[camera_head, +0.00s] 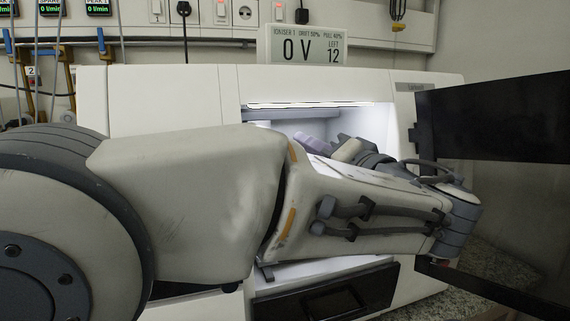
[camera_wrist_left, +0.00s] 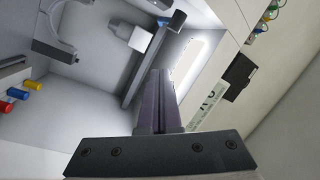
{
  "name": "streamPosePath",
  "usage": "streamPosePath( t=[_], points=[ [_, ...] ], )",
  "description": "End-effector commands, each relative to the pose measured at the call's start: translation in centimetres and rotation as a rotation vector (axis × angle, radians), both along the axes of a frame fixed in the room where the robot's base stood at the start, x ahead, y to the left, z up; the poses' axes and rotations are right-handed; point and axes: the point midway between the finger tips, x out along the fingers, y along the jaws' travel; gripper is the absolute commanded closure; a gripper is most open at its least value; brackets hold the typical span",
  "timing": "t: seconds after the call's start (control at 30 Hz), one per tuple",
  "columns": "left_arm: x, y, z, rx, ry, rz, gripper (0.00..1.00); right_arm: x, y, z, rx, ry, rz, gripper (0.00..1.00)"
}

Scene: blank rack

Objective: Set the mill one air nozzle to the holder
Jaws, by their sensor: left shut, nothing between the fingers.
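The white mill (camera_head: 165,90) has an open, lit chamber, and my left arm reaches across the front into it. My left gripper (camera_head: 308,141) has its purple-grey fingers inside the chamber opening. In the left wrist view the two fingers (camera_wrist_left: 156,98) lie together, shut and empty. A small white block-shaped part (camera_wrist_left: 140,38) sits on a dark bar beyond the fingertips, apart from them. A grey curved bracket (camera_wrist_left: 52,45) is on the chamber wall to the left. I cannot tell for certain which part is the air nozzle or its holder. My right gripper is not in view.
The black mill door (camera_head: 490,115) stands open at the right. A display sign (camera_head: 305,46) stands on top of the mill. In the wrist view, several coloured pegs (camera_wrist_left: 18,94) are at the left edge. My arm hides much of the chamber in the head view.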

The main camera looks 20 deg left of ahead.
Motion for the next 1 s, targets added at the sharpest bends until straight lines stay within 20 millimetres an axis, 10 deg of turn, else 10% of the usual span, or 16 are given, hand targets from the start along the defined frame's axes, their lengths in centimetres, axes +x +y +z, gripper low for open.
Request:
streamPosePath(
  t=[0.6, 1.0],
  points=[
    [7.1, 7.4, 2.2, 0.007, -0.026, 0.006, 1.00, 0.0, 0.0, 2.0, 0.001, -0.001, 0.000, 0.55],
    [5.5, 10.1, -0.2, 0.005, -0.026, 0.000, 1.00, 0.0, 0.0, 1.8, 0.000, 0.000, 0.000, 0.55]
  ],
)
